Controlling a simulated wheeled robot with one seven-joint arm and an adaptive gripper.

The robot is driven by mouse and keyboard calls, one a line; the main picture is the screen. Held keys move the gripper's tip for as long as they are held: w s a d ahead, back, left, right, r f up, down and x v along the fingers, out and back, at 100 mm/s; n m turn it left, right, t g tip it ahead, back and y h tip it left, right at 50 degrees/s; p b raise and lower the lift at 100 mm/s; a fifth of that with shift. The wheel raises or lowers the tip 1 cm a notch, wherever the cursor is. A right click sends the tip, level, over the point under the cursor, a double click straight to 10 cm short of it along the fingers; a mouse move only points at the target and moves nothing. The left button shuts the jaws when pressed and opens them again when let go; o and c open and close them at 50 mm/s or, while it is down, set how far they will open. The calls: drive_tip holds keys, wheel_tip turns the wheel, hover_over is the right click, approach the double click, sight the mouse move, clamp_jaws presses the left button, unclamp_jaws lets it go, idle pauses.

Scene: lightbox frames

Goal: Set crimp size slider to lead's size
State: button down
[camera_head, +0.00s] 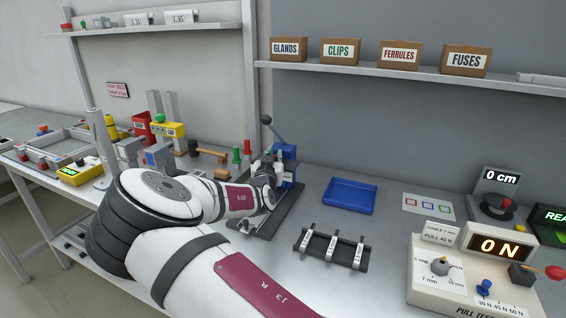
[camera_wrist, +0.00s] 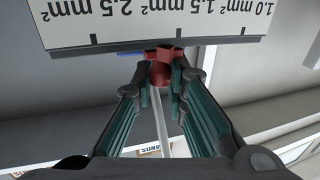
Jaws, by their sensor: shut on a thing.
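My gripper (camera_wrist: 160,72) is shut on a small red slider knob (camera_wrist: 160,73) in the wrist view. The knob sits at the edge of a white scale plate (camera_wrist: 70,30) that reads 1.0, 1.5 and 2.5 mm², upside down in this view. The red tip is near the 1.5 mm² label; its exact alignment is hard to tell. In the head view, the blue crimp press (camera_head: 288,153) with a dark lever stands at the back of the bench. My arm and gripper (camera_head: 268,187) are in front of it and hide the slider. No lead is clearly identifiable.
A blue tray (camera_head: 350,196) and a dark rack with white pieces (camera_head: 331,249) lie right of the press. A card with coloured squares (camera_head: 428,207) and a pull tester (camera_head: 470,275) reading 0 N are further right. Labelled boxes (camera_head: 399,54) stand on the shelf above.

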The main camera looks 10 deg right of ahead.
drive_tip(key=shift+w+a, duration=0.2)
drive_tip(key=shift+a, duration=0.05)
drive_tip(key=c, duration=1.6)
unclamp_jaws()
drive_tip(key=v, duration=1.2)
